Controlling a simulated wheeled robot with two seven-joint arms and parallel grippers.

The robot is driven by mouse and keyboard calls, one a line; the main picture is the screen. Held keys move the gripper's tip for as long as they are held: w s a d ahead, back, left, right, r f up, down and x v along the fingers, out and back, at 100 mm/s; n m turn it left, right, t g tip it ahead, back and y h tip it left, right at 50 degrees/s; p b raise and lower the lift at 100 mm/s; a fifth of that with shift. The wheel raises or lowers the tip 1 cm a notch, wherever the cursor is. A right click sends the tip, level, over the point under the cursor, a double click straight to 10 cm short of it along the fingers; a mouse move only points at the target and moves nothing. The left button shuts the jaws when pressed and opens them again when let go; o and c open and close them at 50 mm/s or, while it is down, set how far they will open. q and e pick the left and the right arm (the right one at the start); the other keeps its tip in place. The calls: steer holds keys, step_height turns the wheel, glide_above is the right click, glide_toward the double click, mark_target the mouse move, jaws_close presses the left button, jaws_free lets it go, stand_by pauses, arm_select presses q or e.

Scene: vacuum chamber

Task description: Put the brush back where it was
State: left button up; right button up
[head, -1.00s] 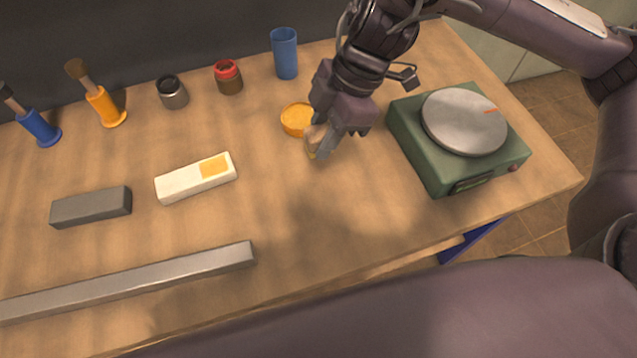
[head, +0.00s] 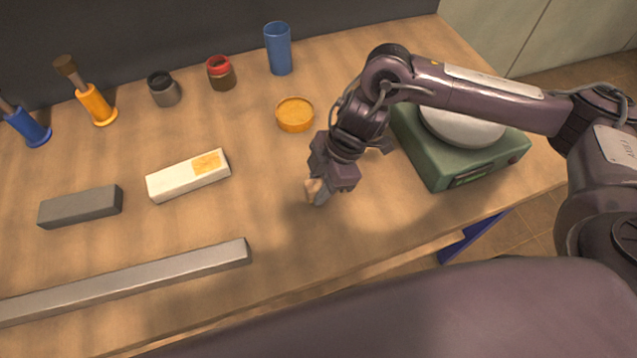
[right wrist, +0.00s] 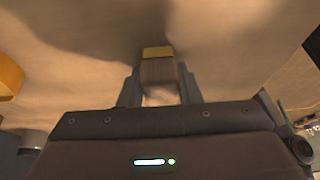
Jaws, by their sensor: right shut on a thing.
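My right gripper (head: 318,190) is shut on a small tan-brown piece (right wrist: 158,72) with a yellow end and holds it over the middle of the table. Most of the piece is hidden by the fingers, so I cannot tell whether it is a brush. A brush with a brown head (head: 66,66) stands tilted in an orange holder (head: 97,104) at the back left. Another dark-tipped brush, cut by the left picture edge, stands in a blue holder (head: 28,127). My left gripper is not in view.
An orange round dish (head: 294,115) lies behind my right gripper. A green scale (head: 455,170) stands to its right, partly behind my arm. A white block (head: 180,181), a grey block (head: 80,208) and a long metal bar (head: 130,280) lie left. Jars and a blue cup (head: 279,50) stand behind.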

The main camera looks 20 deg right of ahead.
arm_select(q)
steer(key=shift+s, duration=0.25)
arm_select(e)
steer(key=o, duration=0.9)
steer(key=shift+f, duration=0.1)
arm_select(q)
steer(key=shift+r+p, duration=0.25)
steer(key=shift+p, duration=0.05)
arm_select(e)
steer(key=v, duration=1.2)
steer(key=shift+s, duration=0.1)
